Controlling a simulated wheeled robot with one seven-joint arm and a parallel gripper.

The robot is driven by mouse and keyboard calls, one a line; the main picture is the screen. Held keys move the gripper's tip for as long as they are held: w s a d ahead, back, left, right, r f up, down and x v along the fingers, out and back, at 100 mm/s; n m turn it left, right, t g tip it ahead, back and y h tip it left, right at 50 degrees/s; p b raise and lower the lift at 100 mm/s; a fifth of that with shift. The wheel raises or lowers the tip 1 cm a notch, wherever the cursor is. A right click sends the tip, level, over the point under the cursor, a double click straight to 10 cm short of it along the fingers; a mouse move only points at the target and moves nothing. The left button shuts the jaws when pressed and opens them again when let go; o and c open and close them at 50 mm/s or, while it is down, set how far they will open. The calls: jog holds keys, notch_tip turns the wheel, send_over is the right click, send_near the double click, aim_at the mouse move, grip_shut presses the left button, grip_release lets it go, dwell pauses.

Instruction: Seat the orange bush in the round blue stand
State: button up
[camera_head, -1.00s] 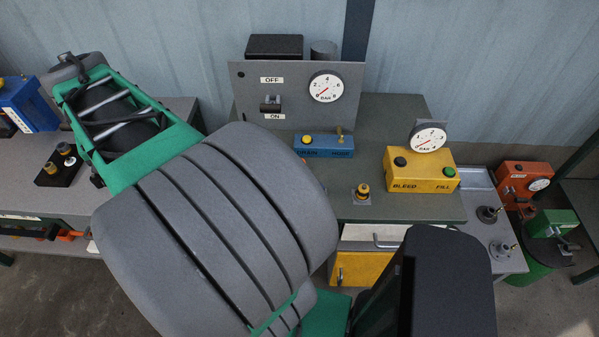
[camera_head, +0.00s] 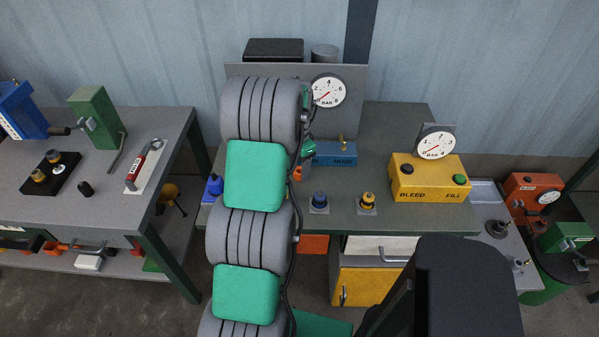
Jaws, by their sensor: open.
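The round blue stand seems to be the small blue round piece (camera_head: 319,202) on a grey square plate at the front of the middle bench, right of my arm. A small orange piece (camera_head: 297,173) shows just past the right edge of my arm, in front of the blue drain and hose box. It may be the orange bush, but most of it is hidden and I cannot tell what it rests on. My arm stands upright in the picture across the bench's left part. My gripper's fingers do not show; they are hidden behind the arm or outside the picture.
A yellow round piece (camera_head: 368,202) on a similar plate stands right of the blue one. A blue piece (camera_head: 214,187) sits left of my arm. The grey gauge panel (camera_head: 352,115) rises at the back.

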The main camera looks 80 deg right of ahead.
jog(key=shift+f, duration=0.35)
grip_shut()
dwell(0.4)
